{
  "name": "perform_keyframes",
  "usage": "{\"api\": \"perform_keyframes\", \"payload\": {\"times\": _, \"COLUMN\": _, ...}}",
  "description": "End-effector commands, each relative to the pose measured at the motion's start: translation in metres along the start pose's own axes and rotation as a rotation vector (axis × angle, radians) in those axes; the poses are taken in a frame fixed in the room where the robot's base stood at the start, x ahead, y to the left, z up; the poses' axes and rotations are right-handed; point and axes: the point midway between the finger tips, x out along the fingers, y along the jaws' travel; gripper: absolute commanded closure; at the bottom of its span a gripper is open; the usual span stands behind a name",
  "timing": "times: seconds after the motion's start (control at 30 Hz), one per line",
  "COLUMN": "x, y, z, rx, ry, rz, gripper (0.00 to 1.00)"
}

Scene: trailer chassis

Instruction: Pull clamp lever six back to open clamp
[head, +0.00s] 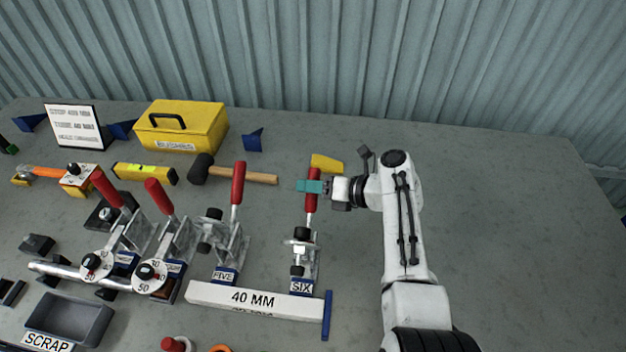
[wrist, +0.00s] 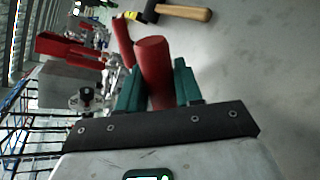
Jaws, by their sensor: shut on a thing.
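Clamp six (head: 299,252) stands on the bench behind its SIX label (head: 301,287). Its red lever (head: 311,202) points up and looks nearly upright in the head view. My gripper (head: 311,187) comes in from the right with teal fingers across the upper part of this lever. In the wrist view the red lever (wrist: 153,70) lies between the two teal fingertips of my gripper (wrist: 157,88), which is shut on it. The fingers hide part of the handle in the head view. The clamp's lower linkage is hard to make out in the wrist view.
Clamp five with its red lever (head: 238,183) stands just left. A white 40 MM bar (head: 255,298) lies in front. A black mallet (head: 203,168) and a yellow block (head: 327,163) lie behind. A yellow toolbox (head: 181,127) is farther back. The bench right of my arm is clear.

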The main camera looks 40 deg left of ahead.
Motion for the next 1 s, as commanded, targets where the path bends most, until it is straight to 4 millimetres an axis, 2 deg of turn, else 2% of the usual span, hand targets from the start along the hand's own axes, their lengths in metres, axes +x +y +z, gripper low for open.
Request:
{"api": "perform_keyframes", "payload": {"times": 0.67, "x": 0.0016, "y": -0.0045, "z": -0.0084, "rx": 0.062, "ry": 0.029, "rz": -0.004, "gripper": 1.00}}
{"api": "perform_keyframes", "payload": {"times": 0.7, "x": 0.0015, "y": -0.0046, "z": -0.0084, "rx": 0.061, "ry": 0.029, "rz": -0.004, "gripper": 0.63}}
{"api": "perform_keyframes", "payload": {"times": 0.87, "x": 0.0015, "y": -0.0043, "z": -0.0083, "rx": 0.060, "ry": 0.029, "rz": -0.003, "gripper": 0.48}}
{"api": "perform_keyframes", "payload": {"times": 1.0, "x": 0.0015, "y": -0.0039, "z": -0.0080, "rx": 0.059, "ry": 0.029, "rz": -0.002, "gripper": 0.46}}
